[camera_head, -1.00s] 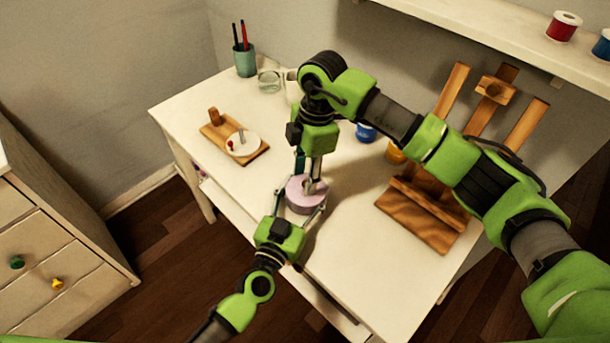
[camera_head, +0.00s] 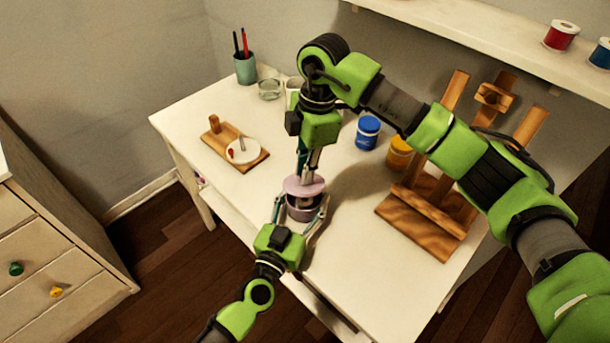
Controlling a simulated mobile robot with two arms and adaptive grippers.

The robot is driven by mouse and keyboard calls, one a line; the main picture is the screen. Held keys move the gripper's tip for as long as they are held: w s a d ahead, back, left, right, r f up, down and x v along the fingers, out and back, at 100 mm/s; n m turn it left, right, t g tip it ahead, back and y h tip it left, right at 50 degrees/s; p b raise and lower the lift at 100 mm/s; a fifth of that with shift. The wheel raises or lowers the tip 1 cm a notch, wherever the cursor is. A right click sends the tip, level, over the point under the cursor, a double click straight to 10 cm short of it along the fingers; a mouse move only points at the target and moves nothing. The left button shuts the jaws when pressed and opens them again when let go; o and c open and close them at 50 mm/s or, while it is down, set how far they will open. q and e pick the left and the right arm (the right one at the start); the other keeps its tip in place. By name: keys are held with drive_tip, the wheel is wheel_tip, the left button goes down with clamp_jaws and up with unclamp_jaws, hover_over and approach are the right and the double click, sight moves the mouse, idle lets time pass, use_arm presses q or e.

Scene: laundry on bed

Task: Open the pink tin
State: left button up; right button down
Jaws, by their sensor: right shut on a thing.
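The pink tin (camera_head: 303,213) stands near the front edge of the white table, and its dark inside shows. Its pink lid (camera_head: 300,187) is lifted a little above the tin, apart from it and slightly tilted. My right gripper (camera_head: 306,174) comes down from above and is shut on the lid's top, where the knob is mostly hidden. My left gripper (camera_head: 302,211) reaches in from the front with one finger on each side of the tin's body. I cannot tell whether both fingers press on it.
A teal brush cup (camera_head: 245,68) and a glass (camera_head: 269,87) stand behind. Blue (camera_head: 367,133) and yellow (camera_head: 399,153) paint jars and a wooden easel (camera_head: 428,220) stand at right. The front right table is clear.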

use_arm(q)
drive_tip(key=o, duration=1.7)
drive_tip(key=shift+c, duration=0.2)
drive_tip(key=shift+s, duration=0.1)
